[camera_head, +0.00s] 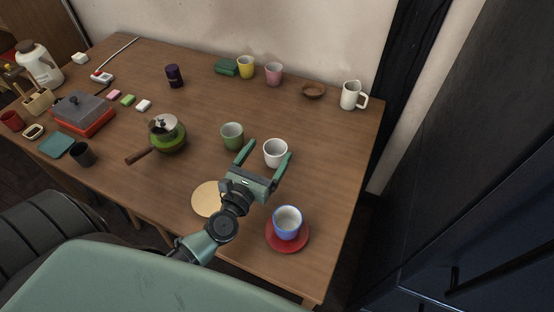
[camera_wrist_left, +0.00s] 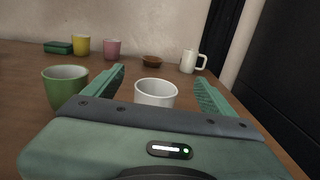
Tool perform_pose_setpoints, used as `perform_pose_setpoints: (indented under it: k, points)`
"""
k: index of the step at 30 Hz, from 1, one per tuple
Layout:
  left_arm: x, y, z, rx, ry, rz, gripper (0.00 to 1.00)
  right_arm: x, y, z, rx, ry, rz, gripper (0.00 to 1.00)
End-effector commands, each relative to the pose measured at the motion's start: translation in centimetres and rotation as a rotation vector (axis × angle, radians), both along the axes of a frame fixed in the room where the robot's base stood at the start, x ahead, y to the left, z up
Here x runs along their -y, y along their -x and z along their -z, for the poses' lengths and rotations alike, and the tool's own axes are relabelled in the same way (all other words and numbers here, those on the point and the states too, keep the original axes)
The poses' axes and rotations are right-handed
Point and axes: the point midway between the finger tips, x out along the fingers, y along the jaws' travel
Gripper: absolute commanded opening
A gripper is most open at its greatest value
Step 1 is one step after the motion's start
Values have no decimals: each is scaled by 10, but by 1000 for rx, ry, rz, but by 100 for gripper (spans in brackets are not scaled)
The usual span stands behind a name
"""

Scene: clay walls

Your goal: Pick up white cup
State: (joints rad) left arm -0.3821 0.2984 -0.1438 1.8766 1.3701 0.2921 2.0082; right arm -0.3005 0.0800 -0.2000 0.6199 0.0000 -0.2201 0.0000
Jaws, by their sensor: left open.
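The white cup (camera_head: 275,153) stands upright on the wooden table, near the middle right in the head view. My left gripper (camera_head: 268,152) is open, with one finger on each side of the cup's near part. In the left wrist view the white cup (camera_wrist_left: 156,93) sits between the two fingers (camera_wrist_left: 160,85), its lower part hidden by the gripper body. I cannot tell whether a finger touches it. A white mug with a handle (camera_head: 350,95) stands farther back at the right. My right gripper is not in view.
A green cup (camera_head: 232,136) stands just left of the left gripper, also in the left wrist view (camera_wrist_left: 63,86). A blue cup (camera_head: 288,222) on a red saucer (camera_head: 287,244) and a round tan mat (camera_head: 207,199) lie nearer. A green pot (camera_head: 168,138) is left.

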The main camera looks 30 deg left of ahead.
Motion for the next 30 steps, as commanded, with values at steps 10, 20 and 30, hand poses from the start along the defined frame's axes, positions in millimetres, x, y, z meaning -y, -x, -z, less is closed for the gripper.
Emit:
perform_pose_setpoints:
  k: [10,20,30]
  points:
    - [0,-4,31,1,0,0,86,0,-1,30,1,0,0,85]
    - [-2,-40,30,2,-1,0,86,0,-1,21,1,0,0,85]
    - [-4,-78,33,0,0,0,86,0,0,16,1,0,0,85]
